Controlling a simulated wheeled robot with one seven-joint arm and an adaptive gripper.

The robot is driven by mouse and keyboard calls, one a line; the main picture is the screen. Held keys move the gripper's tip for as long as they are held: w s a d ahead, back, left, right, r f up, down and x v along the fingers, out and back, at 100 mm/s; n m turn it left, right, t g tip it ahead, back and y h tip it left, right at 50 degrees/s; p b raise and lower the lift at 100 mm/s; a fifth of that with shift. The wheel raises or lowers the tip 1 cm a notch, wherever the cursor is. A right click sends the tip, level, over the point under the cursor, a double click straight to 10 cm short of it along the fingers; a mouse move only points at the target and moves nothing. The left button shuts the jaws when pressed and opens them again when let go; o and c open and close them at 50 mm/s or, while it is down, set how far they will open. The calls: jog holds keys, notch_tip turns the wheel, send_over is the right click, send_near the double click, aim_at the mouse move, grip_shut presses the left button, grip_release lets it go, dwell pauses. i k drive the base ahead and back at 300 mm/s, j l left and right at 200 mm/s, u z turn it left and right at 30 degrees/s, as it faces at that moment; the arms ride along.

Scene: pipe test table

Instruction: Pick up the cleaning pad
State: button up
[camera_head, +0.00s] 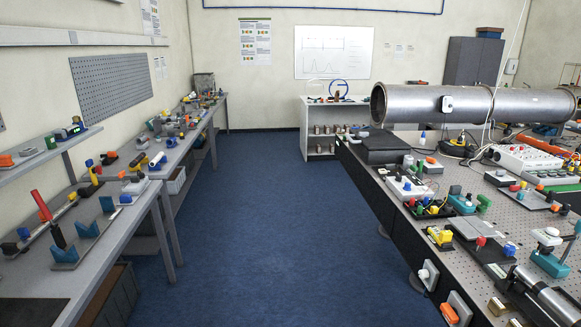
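I cannot make out the cleaning pad for certain among the many small items. A yellow block (440,237) in a dark holder lies near the left edge of the right table (465,190). An orange piece (449,313) shows lower down at that table's side. On the left bench, an orange piece (5,160) sits on the raised shelf. Any of these is too small to name surely. My gripper is not in view.
A large metal pipe (430,103) lies above the far part of the right table. The left bench (145,200) is crowded with fixtures, including an upright red-handled tool (42,206). A white shelf unit (318,125) stands at the back. The blue floor (255,220) between is clear.

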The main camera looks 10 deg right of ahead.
aim_at(413, 169)
jog(key=i+z, duration=0.1)
jog(key=i, duration=0.95)
jog(key=i+j+z, duration=0.1)
jog(key=i, duration=1)
jog(key=i+z, duration=0.15)
jog(key=i, duration=0.4)
jog(key=i+z, duration=0.15)
jog(key=i, duration=0.35)
jog(key=i+j+z, duration=0.15)
jog(key=i, duration=0.4)
jog(key=i+l+z, duration=0.1)
jog(key=i+z, duration=0.2)
jog(key=z, duration=0.15)
jog(key=i+z, duration=0.25)
jog(key=z, duration=0.15)
jog(key=i+z, duration=0.3)
jog(key=z, duration=0.15)
